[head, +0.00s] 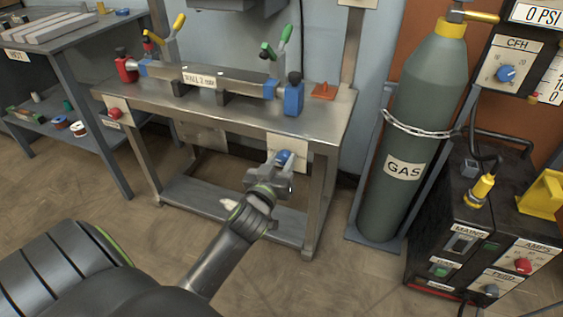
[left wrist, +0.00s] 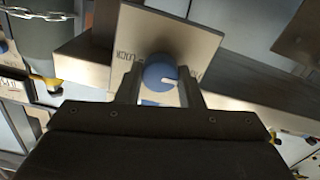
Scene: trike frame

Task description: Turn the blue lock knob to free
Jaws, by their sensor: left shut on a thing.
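The blue lock knob (head: 284,157) sits on a pale plate (head: 301,150) at the front right of the steel workbench. It also shows in the left wrist view (left wrist: 158,72), with a white pointer mark toward the right and the word LOCK on the plate (left wrist: 150,32) behind it. My left gripper (head: 281,168) is at the knob, and in the left wrist view its two fingers (left wrist: 160,88) stand on either side of the knob, shut on it. Other lettering on the plate is partly hidden by a finger. My right gripper is not in view.
The workbench (head: 220,118) carries a clamped steel tube (head: 235,84), a blue block (head: 294,97) and colored clamps. A chained green gas cylinder (head: 418,110) stands to the right, beside a black welding machine (head: 465,225). Open floor lies in front of the bench.

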